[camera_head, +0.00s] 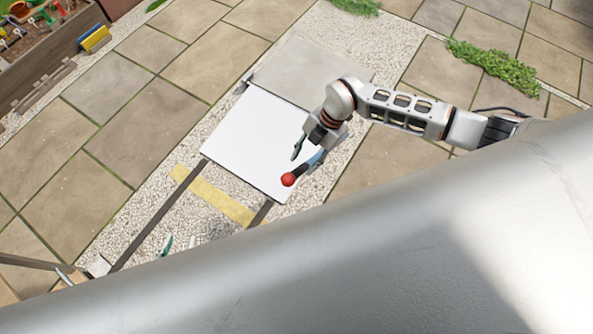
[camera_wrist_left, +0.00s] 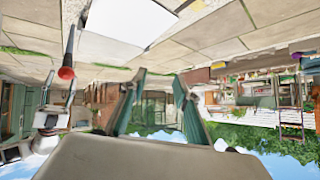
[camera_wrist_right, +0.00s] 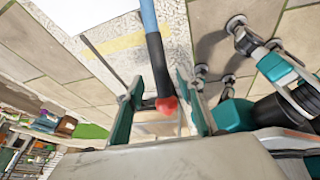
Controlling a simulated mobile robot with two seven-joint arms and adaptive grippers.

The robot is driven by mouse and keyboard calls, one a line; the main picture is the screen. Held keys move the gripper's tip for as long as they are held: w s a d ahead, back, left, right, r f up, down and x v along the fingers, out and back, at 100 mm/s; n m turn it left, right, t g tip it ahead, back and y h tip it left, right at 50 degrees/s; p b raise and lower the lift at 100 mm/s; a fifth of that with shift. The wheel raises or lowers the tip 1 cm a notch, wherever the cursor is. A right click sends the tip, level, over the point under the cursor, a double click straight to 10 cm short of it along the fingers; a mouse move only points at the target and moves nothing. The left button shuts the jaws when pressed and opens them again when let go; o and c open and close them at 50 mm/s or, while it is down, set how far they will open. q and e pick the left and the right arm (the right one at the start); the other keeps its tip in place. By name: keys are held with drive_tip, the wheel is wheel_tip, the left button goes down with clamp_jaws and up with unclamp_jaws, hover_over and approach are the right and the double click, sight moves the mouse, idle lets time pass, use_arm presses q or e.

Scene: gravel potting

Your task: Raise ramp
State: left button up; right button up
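The ramp appears as a white flat panel (camera_head: 255,140) lying over the gravel, seen from above. Beside its lower right corner is a lever with a blue shaft (camera_wrist_right: 149,20), a black section and a red ball end (camera_head: 288,180); the ball also shows in the left wrist view (camera_wrist_left: 66,72). My right gripper (camera_wrist_right: 163,100) is open, its teal fingers on either side of the lever, with gaps visible. My left gripper (camera_head: 178,243) is open and empty near the lower left of the head view, away from the ramp; its spread fingers show in the left wrist view (camera_wrist_left: 160,100).
A grey slab (camera_head: 310,72) adjoins the ramp's upper edge. Dark rails (camera_head: 155,218) and a yellow strip (camera_head: 215,196) lie below it. A wooden planter (camera_head: 45,50) with tools stands at upper left. Paving around is mostly clear.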

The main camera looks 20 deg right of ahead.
sight(299, 169)
drive_tip(key=b+x, duration=0.2)
drive_tip(key=x, duration=0.4)
drive_tip(key=shift+a+f, duration=0.1)
drive_tip(key=shift+f, duration=0.2)
drive_tip(key=shift+r, duration=0.1)
clamp_jaws()
